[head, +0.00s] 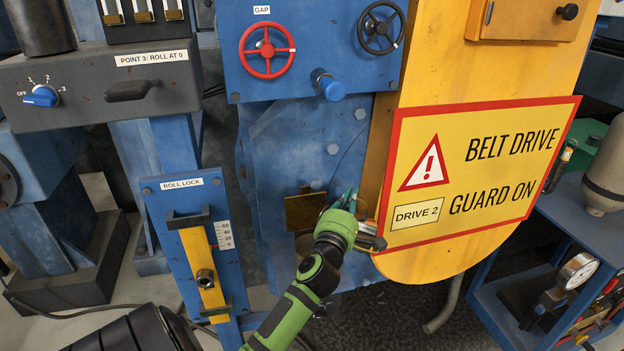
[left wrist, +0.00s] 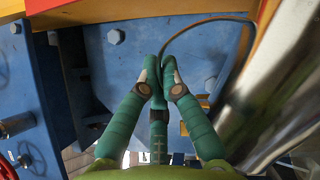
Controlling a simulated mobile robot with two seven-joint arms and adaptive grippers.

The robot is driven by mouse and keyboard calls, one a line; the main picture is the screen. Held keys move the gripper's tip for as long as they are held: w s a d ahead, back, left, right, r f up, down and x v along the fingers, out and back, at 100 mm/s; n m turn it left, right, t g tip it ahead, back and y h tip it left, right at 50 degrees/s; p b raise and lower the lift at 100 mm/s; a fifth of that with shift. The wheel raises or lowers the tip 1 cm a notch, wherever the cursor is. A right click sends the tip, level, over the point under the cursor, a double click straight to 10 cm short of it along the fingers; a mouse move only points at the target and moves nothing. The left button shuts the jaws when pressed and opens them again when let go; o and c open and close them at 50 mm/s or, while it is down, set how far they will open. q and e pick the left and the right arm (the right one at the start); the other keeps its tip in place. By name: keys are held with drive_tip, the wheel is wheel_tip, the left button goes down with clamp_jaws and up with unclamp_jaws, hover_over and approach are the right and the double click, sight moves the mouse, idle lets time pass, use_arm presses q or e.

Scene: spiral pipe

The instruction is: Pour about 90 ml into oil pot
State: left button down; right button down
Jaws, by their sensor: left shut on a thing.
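My left gripper (head: 347,198) reaches in from below, in front of the blue machine, left of the yellow guard. In the left wrist view its teal fingers (left wrist: 160,72) are together on a thin curved brown strip (left wrist: 192,27), which arcs toward a shiny metal cylinder (left wrist: 285,75) close on the right. I cannot tell whether strip and cylinder are one vessel; any liquid is hidden. A brass-brown plate (head: 303,212) sits on the blue panel just left of the gripper. No thing is labelled oil pot, and I cannot tell which it is. My right gripper is not in view.
The yellow guard (head: 470,262) with its warning sign (head: 480,170) stands close to the right. A red handwheel (head: 267,50) and a blue knob (head: 328,85) are above. The roll lock panel (head: 182,215) is to the left. A shelf with a gauge (head: 577,271) is at right.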

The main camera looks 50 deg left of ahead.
use_arm(q)
drive_tip(key=shift+r, duration=0.1)
drive_tip(key=w+m+p, duration=0.1)
drive_tip(key=p, duration=0.2)
drive_tip(key=shift+d+r, duration=0.35)
drive_tip(key=shift+f+m, duration=0.25)
drive_tip(key=shift+m, duration=0.15)
drive_tip(key=shift+w+d, duration=0.15)
drive_tip(key=shift+w+d+r+m+g+h, duration=0.2)
drive_tip(key=shift+w+m+g+h, duration=0.1)
drive_tip(key=shift+m, duration=0.4)
drive_tip(key=w+d+f+m+g, duration=0.2)
drive_tip(key=w+f+m, duration=0.1)
drive_tip(key=f, duration=0.4)
drive_tip(key=w+d+f+m+g, duration=0.2)
drive_tip(key=w+d+f+m, duration=0.1)
drive_tip(key=f, duration=0.4)
drive_tip(key=shift+w+d+f+m+g, duration=0.35)
drive_tip(key=shift+w+m, duration=0.25)
drive_tip(key=shift+m, duration=0.2)
